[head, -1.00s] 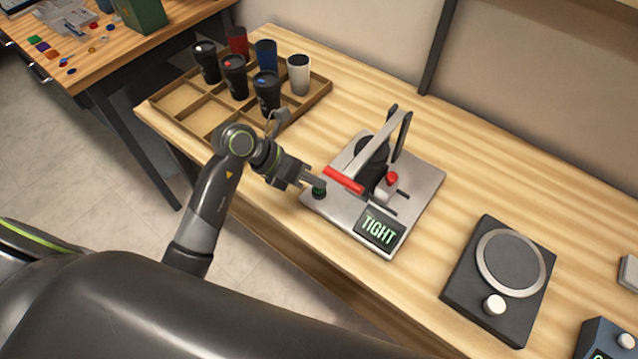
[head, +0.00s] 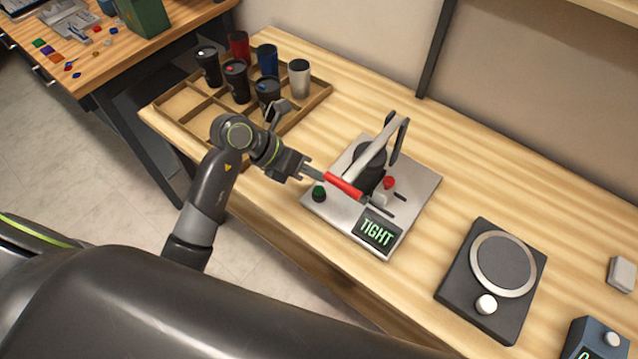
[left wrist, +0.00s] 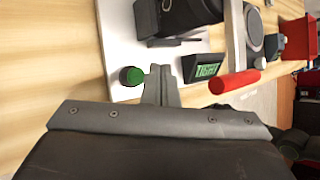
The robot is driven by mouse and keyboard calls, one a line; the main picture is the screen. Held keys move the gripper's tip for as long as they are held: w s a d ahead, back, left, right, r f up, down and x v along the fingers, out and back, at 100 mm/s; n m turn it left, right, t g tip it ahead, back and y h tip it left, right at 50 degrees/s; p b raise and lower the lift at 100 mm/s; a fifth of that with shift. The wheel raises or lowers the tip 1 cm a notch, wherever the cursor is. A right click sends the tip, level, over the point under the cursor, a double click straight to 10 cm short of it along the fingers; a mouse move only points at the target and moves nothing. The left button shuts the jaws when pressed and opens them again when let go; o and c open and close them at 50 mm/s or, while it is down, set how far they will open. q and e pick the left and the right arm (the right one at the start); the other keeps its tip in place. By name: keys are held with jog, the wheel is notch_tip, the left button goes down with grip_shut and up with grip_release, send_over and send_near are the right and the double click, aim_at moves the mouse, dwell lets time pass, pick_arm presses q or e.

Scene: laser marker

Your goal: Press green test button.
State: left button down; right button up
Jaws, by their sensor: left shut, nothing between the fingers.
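The green test button (head: 319,192) is a round green cap on a dark base at the left corner of the silver fixture plate (head: 346,216). It also shows in the left wrist view (left wrist: 132,76). My left gripper (head: 317,174) is shut and empty, a little above and beside the button in the head view. In the left wrist view the closed fingertips (left wrist: 161,72) are just right of the green button, apart from it. The fixture's display (head: 379,231) reads TIGHT. My right gripper is not in view.
The fixture has a red-handled lever (head: 343,186) close to my fingertips and a red knob (head: 389,183). A wooden tray (head: 316,100) with several cups stands behind left. A black device with a round plate (head: 470,290) stands at right. Bare wood lies between.

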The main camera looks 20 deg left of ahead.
pick_arm(q)
notch_tip(320, 180, up, 3)
jog(key=shift+f+p, duration=0.1)
jog(key=shift+p, duration=0.65)
jog(key=shift+f, duration=0.1)
